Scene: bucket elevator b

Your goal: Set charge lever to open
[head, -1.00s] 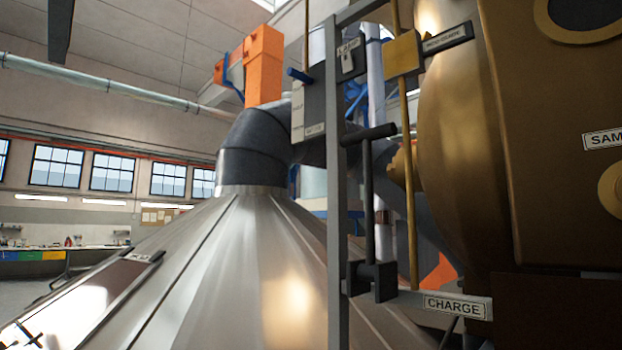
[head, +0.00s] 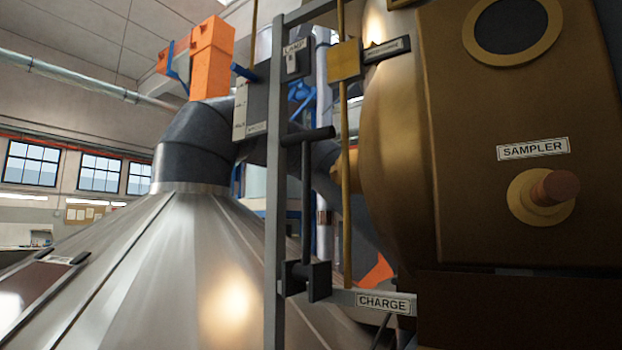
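The charge lever (head: 306,190) is a dark upright rod with a horizontal dark T-handle (head: 308,136) at its top. It rises from a dark pivot block (head: 306,280) on the grey frame (head: 276,230). A white plate reading CHARGE (head: 383,302) is on the frame's lower crossbar, to the right of the pivot. The lever stands about upright. Neither of my grippers is in the head view, so nothing is seen touching the lever.
A large bronze vessel with a SAMPLER plate (head: 533,149) and a knob (head: 556,187) fills the right. A metal cone hood (head: 190,260) fills the lower left. A yellow rod (head: 345,180) stands just right of the lever. An orange housing (head: 211,58) is above the dark duct.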

